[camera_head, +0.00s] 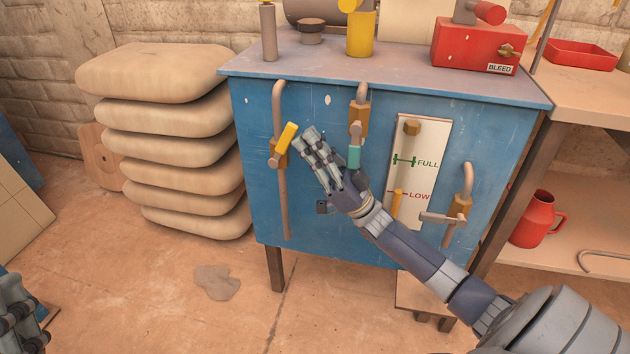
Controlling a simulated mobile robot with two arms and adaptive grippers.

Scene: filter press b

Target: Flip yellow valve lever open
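The yellow valve lever (287,138) is on a brass valve (279,154) on the left pipe of the blue cabinet's front. It is tilted, its upper end leaning to the right. My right gripper (305,140) reaches in from the lower right. Its fingertips are just right of the lever, close to it in the picture; I cannot tell whether they touch. Nothing shows held in the fingers, and their opening is unclear. My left gripper (20,315) is partly in view at the lower left corner, far from the valve.
The blue cabinet (300,225) has a middle brass valve with a teal lever (354,157), a level gauge (420,150) and a right valve (459,206). Stacked sacks (170,150) stand left. A red jug (537,219) is on the right shelf. Floor at lower left is mostly clear.

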